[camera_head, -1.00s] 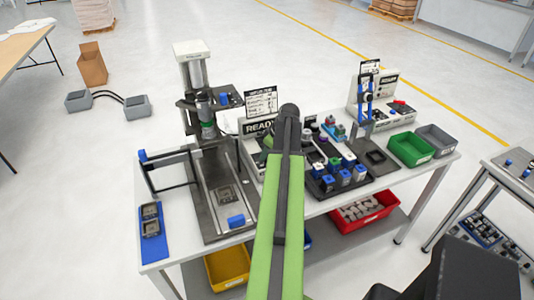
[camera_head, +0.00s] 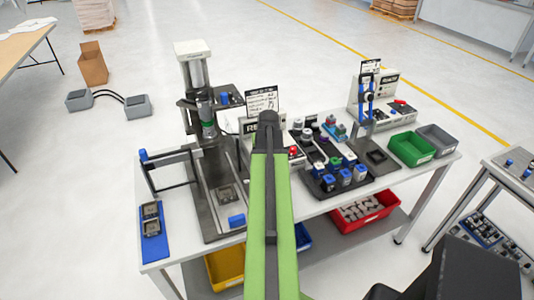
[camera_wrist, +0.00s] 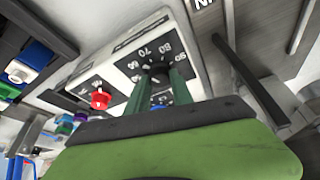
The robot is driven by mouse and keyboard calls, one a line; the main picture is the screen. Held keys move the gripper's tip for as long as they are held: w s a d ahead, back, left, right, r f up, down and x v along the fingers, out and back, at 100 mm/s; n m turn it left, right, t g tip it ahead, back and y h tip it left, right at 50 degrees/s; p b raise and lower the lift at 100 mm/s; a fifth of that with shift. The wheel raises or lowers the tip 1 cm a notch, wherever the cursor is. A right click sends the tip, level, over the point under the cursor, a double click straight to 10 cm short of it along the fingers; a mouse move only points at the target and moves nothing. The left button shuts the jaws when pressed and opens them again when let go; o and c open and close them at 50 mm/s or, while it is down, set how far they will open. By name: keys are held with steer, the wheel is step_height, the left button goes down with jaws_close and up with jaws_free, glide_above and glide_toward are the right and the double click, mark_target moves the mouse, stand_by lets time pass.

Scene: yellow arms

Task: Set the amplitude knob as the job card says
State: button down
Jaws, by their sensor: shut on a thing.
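The amplitude knob (camera_wrist: 158,70) is a dark round knob on a black dial plate with white numbers in the wrist view; 70, 80 and 90 are legible. My gripper (camera_wrist: 160,82) has its two dark green fingers closed on the knob, one on each side. Its pointer is too hidden to read. In the head view my green arm covers the knob and gripper. The job card (camera_head: 262,101) stands behind the control box (camera_head: 230,121); its writing is too small to read.
A red button (camera_wrist: 100,98) sits on the same panel, left of the dial. A press (camera_head: 195,75) stands left of the control box. A dark tray (camera_head: 316,185) with several coloured pieces lies to the right, with a green bin (camera_head: 411,149) beyond it.

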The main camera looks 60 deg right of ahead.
steer(key=m+g, duration=0.1)
steer(key=m, duration=0.2)
steer(key=m+g+h, duration=0.1)
steer(key=m, duration=0.2)
steer(key=shift+w, duration=0.2)
steer(key=m+g, duration=0.2)
steer(key=m, duration=0.2)
steer(key=shift+w+d+m, duration=0.1)
steer(key=shift+m, duration=0.2)
steer(key=shift+m+g+y, duration=0.3)
steer(key=shift+m+g, duration=0.1)
steer(key=shift+m, duration=0.6)
steer(key=c, duration=1.1)
jaws_free()
steer(key=shift+r, duration=0.1)
